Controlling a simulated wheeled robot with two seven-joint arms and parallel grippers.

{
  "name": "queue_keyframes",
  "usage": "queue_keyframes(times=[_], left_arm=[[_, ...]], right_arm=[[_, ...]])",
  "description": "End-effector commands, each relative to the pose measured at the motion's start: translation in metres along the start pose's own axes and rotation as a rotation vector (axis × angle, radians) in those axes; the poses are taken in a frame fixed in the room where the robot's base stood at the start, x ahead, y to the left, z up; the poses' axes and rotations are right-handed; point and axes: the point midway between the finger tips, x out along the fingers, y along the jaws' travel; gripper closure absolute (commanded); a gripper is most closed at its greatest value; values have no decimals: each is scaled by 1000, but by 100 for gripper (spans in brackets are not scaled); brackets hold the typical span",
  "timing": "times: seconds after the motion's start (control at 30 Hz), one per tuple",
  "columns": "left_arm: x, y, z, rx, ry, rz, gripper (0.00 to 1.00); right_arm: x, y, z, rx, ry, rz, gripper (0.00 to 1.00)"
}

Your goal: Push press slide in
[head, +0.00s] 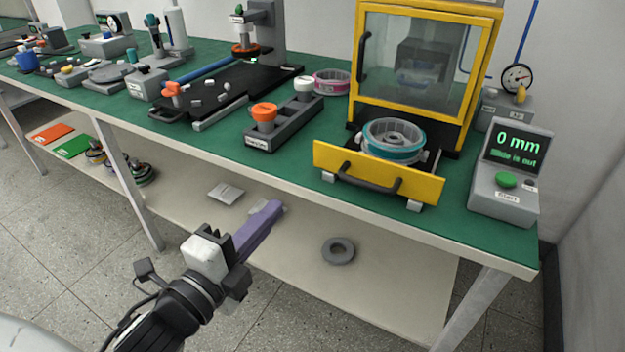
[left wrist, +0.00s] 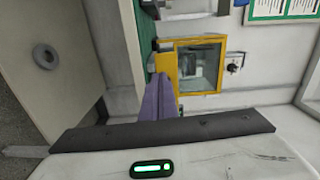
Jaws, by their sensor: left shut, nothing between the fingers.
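The press slide (head: 379,176) is out in front of the yellow press (head: 427,70). It has a yellow front panel with a dark handle (head: 362,180). A teal-rimmed hub part (head: 394,140) sits on the slide. The grey display box (head: 510,172) at the right reads "0 mm" and "Slide is out", with a green button (head: 506,180). My left gripper (head: 272,211) has purple fingers, shut and empty, in front of the table and left of the slide, apart from it. In the left wrist view its fingers (left wrist: 161,90) point towards the press (left wrist: 190,66). My right gripper is not in view.
The green table (head: 240,155) has a pale front edge. A grey holder with orange and white caps (head: 285,122) stands left of the slide. A dial gauge (head: 517,78) is behind the display box. A grey ring (head: 338,250) lies on the lower shelf.

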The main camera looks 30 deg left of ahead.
Motion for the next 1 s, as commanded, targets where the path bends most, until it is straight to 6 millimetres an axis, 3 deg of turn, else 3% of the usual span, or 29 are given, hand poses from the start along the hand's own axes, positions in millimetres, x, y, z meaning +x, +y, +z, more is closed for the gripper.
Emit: queue_keyframes(times=[0.1, 0.27, 0.73, 1.0], left_arm=[[6, -11, 0, 56, 1, -31, 100], [27, -13, 0, 53, 1, -30, 100], [113, -13, 0, 48, 0, -26, 100], [137, -13, 0, 47, 0, -25, 100]], right_arm=[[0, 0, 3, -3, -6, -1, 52], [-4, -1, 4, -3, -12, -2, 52], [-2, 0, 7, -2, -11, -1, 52], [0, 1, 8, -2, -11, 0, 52]])
